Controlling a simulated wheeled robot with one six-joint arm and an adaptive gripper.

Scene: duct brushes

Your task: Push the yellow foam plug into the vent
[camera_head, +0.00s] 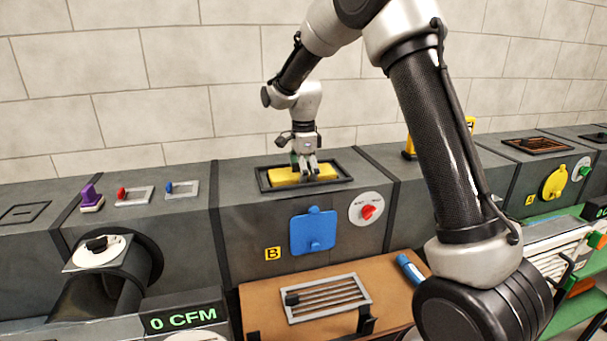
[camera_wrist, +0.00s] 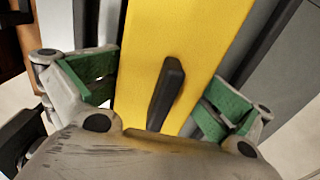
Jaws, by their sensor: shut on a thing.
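The yellow foam plug (camera_head: 283,176) lies in the black-framed vent (camera_head: 347,179) on top of duct B. Whether it is fully seated cannot be told. In the wrist view, the yellow plug (camera_wrist: 212,35) is a broad strip with a black handle (camera_wrist: 167,92) standing up from it. My gripper (camera_head: 307,174) points down over the plug, with its fingertips at it. In the wrist view my gripper's green finger pads (camera_wrist: 162,84) are on either side of the handle. It is shut on the plug; the exact contact is hard to see.
A blue plate (camera_head: 312,232) and a white dial with a red knob (camera_head: 366,209) are on the duct's front. A grille (camera_head: 327,298) and a blue cylinder (camera_head: 409,268) lie on the brown bench below. A purple-handled tool (camera_head: 91,199) stands on the left duct.

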